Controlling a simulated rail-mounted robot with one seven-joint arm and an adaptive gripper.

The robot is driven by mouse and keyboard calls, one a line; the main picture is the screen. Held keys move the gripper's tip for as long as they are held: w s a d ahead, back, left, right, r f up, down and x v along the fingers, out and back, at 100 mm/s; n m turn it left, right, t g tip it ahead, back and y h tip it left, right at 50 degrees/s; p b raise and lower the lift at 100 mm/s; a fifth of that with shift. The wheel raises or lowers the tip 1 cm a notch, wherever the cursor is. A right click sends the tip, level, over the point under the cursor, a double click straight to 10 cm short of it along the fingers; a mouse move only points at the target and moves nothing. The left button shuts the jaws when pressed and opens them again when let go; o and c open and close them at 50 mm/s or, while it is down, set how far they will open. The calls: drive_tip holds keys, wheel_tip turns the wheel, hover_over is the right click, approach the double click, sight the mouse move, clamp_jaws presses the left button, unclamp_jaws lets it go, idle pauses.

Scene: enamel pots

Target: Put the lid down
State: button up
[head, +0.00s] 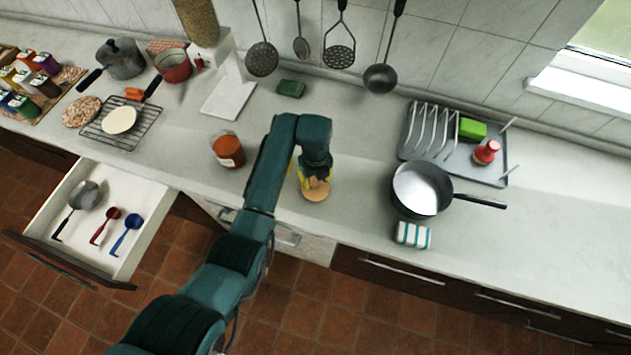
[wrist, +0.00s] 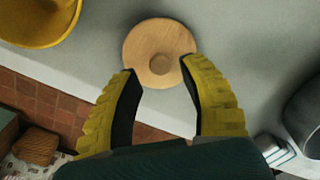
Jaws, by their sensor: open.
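A round, pale wooden lid (head: 316,190) with a small knob lies knob-up, apparently flat on the grey counter near its front edge. In the wrist view the lid (wrist: 150,38) is just beyond the fingertips, with its knob between them in the picture. My gripper (head: 309,177) has yellow fingers and points down over the lid. The wrist view shows the gripper (wrist: 158,69) open, with a wide gap between the fingers. I cannot tell whether a fingertip touches the lid. An orange-brown jar (head: 229,152) with a label stands to the left.
An open drawer (head: 150,190) with ladles and scoops juts out at left. Utensils hang above the counter. Counter behind the gripper is mostly clear.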

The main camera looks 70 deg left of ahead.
sight(316, 184)
wheel_tip(316, 184, up, 9)
drive_tip(key=shift+p, duration=0.4)
drive_tip(key=shift+f, duration=0.15)
